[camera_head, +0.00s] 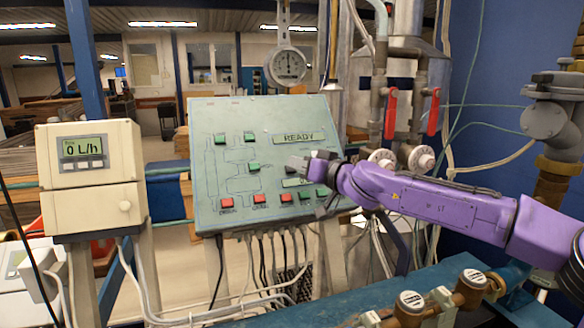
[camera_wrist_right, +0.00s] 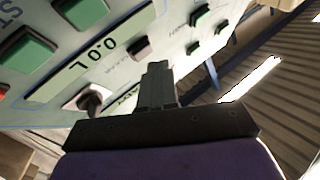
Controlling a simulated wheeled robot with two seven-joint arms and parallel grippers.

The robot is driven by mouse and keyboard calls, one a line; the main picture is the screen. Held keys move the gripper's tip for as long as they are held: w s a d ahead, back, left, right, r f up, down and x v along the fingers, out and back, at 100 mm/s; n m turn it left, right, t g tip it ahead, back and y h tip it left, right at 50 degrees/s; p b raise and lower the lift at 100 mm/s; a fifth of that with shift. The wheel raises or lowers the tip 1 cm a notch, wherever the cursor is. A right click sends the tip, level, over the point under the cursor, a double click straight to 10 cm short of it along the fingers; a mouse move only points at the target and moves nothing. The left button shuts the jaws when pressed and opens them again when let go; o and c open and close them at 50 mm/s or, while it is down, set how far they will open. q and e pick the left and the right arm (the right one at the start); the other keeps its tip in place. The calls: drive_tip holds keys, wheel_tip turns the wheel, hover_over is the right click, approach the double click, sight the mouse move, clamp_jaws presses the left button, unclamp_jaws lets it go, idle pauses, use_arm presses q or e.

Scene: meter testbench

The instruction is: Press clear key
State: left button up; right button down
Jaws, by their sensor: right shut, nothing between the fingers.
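The green-grey control panel (camera_head: 225,160) stands tilted in the middle of the head view, with green and red keys and a READY display (camera_head: 299,138). My right gripper (camera_head: 298,163) is in front of its right half, fingers together and empty. In the right wrist view its fingertips (camera_wrist_right: 157,68) point at the panel, close to a small grey-pink key (camera_wrist_right: 140,47) beside the 0.0 L display (camera_wrist_right: 85,62). The small label by that key is too blurred to read surely. I cannot tell whether the fingertips touch the panel. My left gripper is out of view.
A beige meter box (camera_head: 90,165) showing 0 L/h stands left of the panel. Pipes with red-handled valves (camera_head: 390,113) rise behind my right arm. Cables hang below the panel. A blue bench with brass fittings (camera_head: 410,302) lies at the front right.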

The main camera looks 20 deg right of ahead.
drive_tip(key=shift+s+r, duration=0.15)
drive_tip(key=shift+r, duration=0.05)
drive_tip(key=shift+s+r+p, duration=0.2)
drive_tip(key=shift+r+p, duration=0.1)
drive_tip(key=s+r+p, duration=0.2)
drive_tip(key=s, duration=0.1)
drive_tip(key=shift+s+r, duration=0.1)
drive_tip(key=shift+r, duration=0.15)
drive_tip(key=shift+s+d+r+p, duration=0.1)
drive_tip(key=shift+s+r+p, duration=0.35)
drive_tip(key=shift+s, duration=0.1)
drive_tip(key=shift+w+f, duration=0.1)
drive_tip(key=shift+w, duration=0.05)
idle(2.9)
